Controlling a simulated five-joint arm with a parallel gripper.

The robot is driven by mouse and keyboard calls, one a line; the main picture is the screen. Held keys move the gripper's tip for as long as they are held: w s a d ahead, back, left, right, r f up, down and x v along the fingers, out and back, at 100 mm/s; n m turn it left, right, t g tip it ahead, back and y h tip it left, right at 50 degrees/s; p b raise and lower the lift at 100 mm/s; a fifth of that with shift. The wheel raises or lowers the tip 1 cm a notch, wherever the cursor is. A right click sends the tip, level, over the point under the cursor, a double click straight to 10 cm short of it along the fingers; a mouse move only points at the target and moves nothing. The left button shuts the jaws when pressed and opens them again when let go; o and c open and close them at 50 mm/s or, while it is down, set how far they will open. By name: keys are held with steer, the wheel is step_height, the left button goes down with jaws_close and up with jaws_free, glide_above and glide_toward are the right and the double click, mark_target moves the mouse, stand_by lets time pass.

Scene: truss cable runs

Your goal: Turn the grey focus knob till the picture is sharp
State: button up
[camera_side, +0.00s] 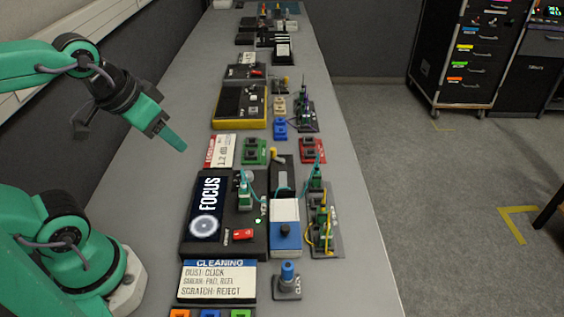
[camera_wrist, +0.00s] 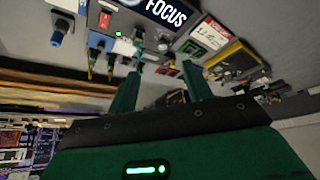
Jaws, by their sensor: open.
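The black focus unit (camera_side: 224,252) lies on the bench with a dark screen (camera_side: 207,208) on its left, showing the word FOCUS and a pale round picture with a soft-looking glow. A small grey round part (camera_side: 246,176) at the unit's upper right may be the focus knob; a green-and-white connector stands close by and partly covers it. My gripper (camera_side: 178,146) hangs in the air to the upper left of the unit, apart from it. In the wrist view, its two green fingers (camera_wrist: 162,72) are spread with nothing held, and the FOCUS screen (camera_wrist: 166,12) shows at the top.
A cleaning card (camera_side: 218,280) lies in front of the unit, and a blue-and-white box (camera_side: 286,236) stands to its right. A red switch (camera_side: 242,235) sits on the unit. Cabled connector boards (camera_side: 322,222) stand at the right edge. The bench's left strip is clear.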

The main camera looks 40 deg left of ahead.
steer(key=w, duration=0.1)
steer(key=n+g, duration=0.6)
steer(key=n, duration=0.3)
glide_above(247, 174)
steer(key=shift+f, duration=6.15)
steer(key=shift+f, duration=0.15)
steer(key=shift+f, duration=3.75)
steer(key=c, duration=1)
